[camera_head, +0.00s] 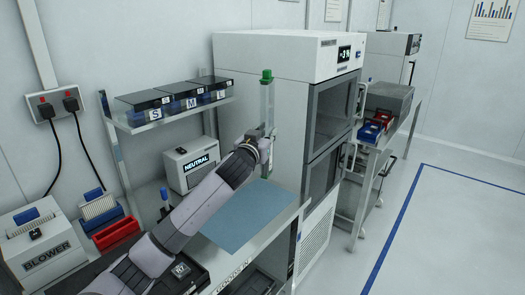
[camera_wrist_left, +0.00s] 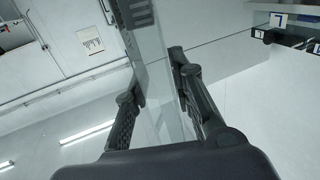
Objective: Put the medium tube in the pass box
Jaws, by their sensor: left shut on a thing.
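My left gripper (camera_head: 264,141) is shut on a tall clear tube (camera_head: 267,104) with a green cap and holds it upright above the blue mat, in front of the white cabinet. In the left wrist view the clear tube (camera_wrist_left: 153,62) lies between the two dark fingers of the left gripper (camera_wrist_left: 160,85). I see no size mark on the tube. No label in view reads pass box, so I cannot tell which unit it is. My right gripper is not in view.
The white cabinet (camera_head: 262,58) has a lit display and dark glass doors. A shelf (camera_head: 170,117) holds bins marked S, M and L. A neutral box (camera_head: 191,166), a blue mat (camera_head: 245,215) and a blower (camera_head: 45,245) are on the bench. Red and blue trays (camera_head: 371,130) are beyond.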

